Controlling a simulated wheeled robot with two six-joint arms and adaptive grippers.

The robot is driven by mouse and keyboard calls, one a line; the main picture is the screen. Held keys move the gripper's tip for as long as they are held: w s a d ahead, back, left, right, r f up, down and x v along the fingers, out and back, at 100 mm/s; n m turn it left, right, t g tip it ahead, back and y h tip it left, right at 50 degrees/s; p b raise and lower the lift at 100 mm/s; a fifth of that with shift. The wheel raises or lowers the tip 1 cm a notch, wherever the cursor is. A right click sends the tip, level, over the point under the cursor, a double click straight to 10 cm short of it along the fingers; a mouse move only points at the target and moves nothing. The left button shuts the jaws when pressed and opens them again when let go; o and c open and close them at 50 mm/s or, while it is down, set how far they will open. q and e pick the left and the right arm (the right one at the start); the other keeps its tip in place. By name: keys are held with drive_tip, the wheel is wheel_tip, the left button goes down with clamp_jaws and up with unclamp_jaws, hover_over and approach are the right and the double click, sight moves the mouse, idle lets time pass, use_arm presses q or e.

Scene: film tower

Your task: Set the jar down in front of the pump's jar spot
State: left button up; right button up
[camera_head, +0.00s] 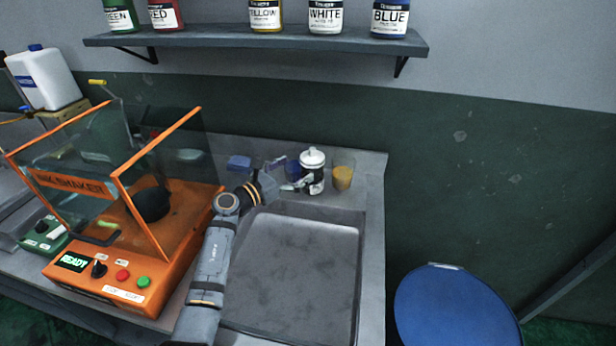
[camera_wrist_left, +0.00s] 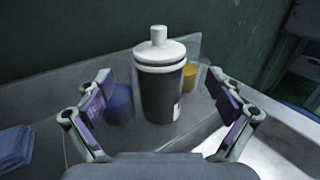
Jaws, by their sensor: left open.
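A jar (camera_head: 313,178) with a dark body, a pale label and a white knobbed lid stands upright on the grey counter behind the sunken tray. In the left wrist view the jar (camera_wrist_left: 162,92) stands between and beyond the fingers, with space on both sides. My left gripper (camera_head: 290,184) is open beside the jar's left side in the head view; its fingers (camera_wrist_left: 160,100) frame the jar in the wrist view. I cannot make out the pump or its jar spot for certain. My right gripper is not in view.
A blue cup (camera_head: 292,168) and a yellow cup (camera_head: 343,177) flank the jar closely. A folded blue cloth (camera_head: 239,162) lies to the left. The orange ink shaker (camera_head: 160,285) stands left of my arm. The grey tray (camera_head: 361,232) is empty. A shelf (camera_head: 215,40) holds several ink bottles.

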sight(312, 158)
use_arm(q)
drive_tip(key=shift+w+d+f, duration=0.1)
drive_tip(key=shift+w+d, duration=0.55)
drive_tip(key=shift+w, duration=0.1)
drive_tip(key=x, duration=0.5)
drive_tip(key=shift+d, duration=0.1)
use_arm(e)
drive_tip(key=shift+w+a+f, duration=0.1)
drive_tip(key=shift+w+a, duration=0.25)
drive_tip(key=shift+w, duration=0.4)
use_arm(q)
drive_tip(key=shift+c, duration=1.1)
drive_tip(key=c, duration=1.7)
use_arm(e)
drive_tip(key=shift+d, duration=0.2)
